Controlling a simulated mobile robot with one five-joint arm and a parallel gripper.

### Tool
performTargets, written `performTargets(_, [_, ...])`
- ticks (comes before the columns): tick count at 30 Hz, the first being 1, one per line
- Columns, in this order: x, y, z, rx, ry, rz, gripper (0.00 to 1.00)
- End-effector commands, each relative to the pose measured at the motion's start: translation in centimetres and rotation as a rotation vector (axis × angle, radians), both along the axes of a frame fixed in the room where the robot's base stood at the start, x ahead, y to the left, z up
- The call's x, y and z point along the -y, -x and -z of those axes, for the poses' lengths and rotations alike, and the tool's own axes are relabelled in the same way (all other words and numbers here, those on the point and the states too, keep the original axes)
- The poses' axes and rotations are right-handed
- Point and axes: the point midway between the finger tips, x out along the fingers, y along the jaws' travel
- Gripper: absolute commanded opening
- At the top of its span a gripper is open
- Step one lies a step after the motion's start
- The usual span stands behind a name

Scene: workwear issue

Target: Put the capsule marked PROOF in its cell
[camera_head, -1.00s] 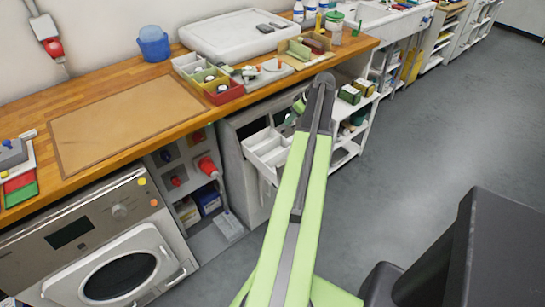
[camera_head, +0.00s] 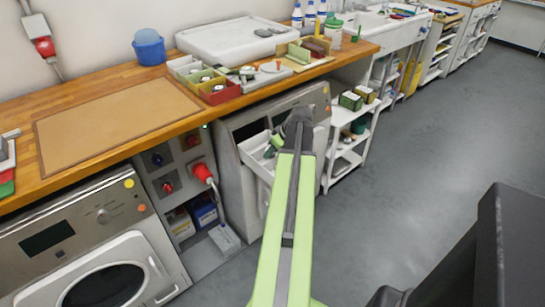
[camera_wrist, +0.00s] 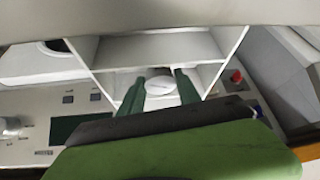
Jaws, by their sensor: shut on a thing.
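My gripper (camera_wrist: 158,86) is shut on a white round capsule (camera_wrist: 160,85), held between its two dark green fingers in the wrist view. No marking on the capsule can be read. Behind it is an open white drawer (camera_wrist: 150,47) with dividers and cells; I cannot tell whether the capsule is touching it. In the head view, my gripper (camera_head: 271,148) is at the white drawer (camera_head: 257,165), which juts from the machine under the bench. My arm hides much of the drawer and the capsule there.
A sectioned tray (camera_head: 221,94) with small round items stands on the wooden bench (camera_head: 165,110), whose edge overhangs the machines. A white shelf rack (camera_head: 343,150) with boxes stands right of the drawer. A red plug (camera_head: 202,172) sticks out at left.

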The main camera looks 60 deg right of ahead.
Motion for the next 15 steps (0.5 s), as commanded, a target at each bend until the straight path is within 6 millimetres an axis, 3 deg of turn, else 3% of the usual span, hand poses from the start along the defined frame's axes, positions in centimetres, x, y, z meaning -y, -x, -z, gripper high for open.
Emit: performTargets(15, [0.0, -0.1, 0.9, 0.000, 0.000, -0.001, 0.01])
